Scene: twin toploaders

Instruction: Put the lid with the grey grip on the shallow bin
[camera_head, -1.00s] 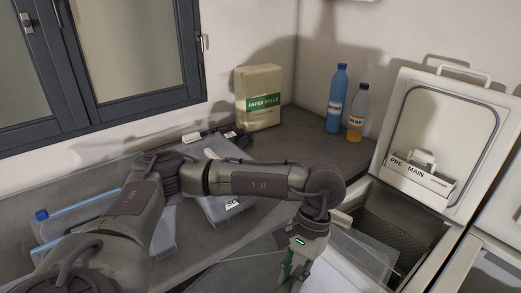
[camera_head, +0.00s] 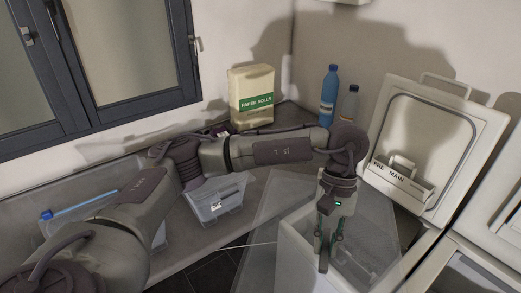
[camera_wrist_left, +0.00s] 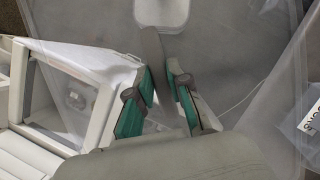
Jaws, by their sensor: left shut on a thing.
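My left gripper (camera_head: 324,252) points down over the front toploader, shut on the grey grip of a large clear lid. The lid (camera_head: 262,222) is a see-through sheet spread beneath the gripper, above the toploader's opening. In the left wrist view, the grey grip (camera_wrist_left: 153,48) runs between the fingertips (camera_wrist_left: 160,90). Another clear container (camera_head: 60,232) with a blue bar is partly hidden by my left arm. I cannot tell which is the shallow one. My right gripper is not in view.
The toploader's raised lid (camera_head: 432,140) stands at the right, with a drawer marked PRE MAIN. A second toploader (camera_head: 480,272) is at lower right.

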